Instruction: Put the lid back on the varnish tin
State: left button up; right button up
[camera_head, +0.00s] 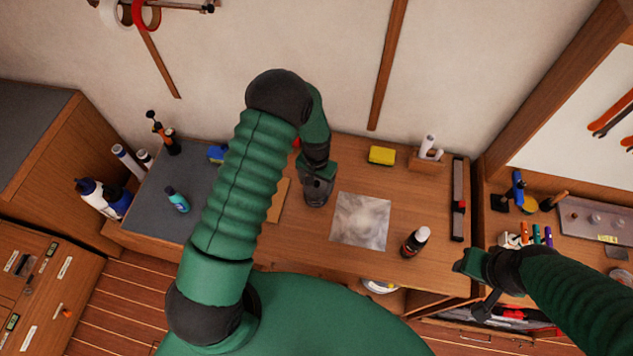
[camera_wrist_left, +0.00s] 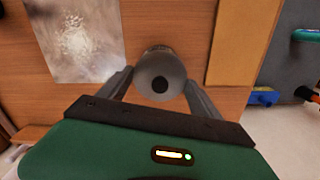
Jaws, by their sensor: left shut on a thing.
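My left gripper (camera_head: 318,190) is over the middle of the bench. In the left wrist view its two fingers (camera_wrist_left: 160,88) are shut on the sides of a grey round thing (camera_wrist_left: 160,70) with a dark round spot in the middle of its top. I cannot tell whether this is the varnish tin, its lid, or the two together; the gripper hides most of it in the head view. No separate lid can be made out. My right gripper (camera_head: 474,272) is off the bench's right front; its fingers are unclear.
A shiny grey sheet (camera_head: 361,220) lies right of my left gripper, with a dark bottle with a white cap (camera_head: 415,242) beyond it. A yellow block (camera_head: 382,155) and a wooden holder with white tubes (camera_head: 427,160) stand at the back.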

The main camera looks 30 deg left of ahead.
pick_arm(q)
jog(key=o, duration=1.4)
jog(key=shift+r, duration=0.1)
jog(key=shift+r+p, duration=2.5)
jog(key=shift+r, duration=0.95)
jog(key=shift+c, duration=0.3)
grip_shut()
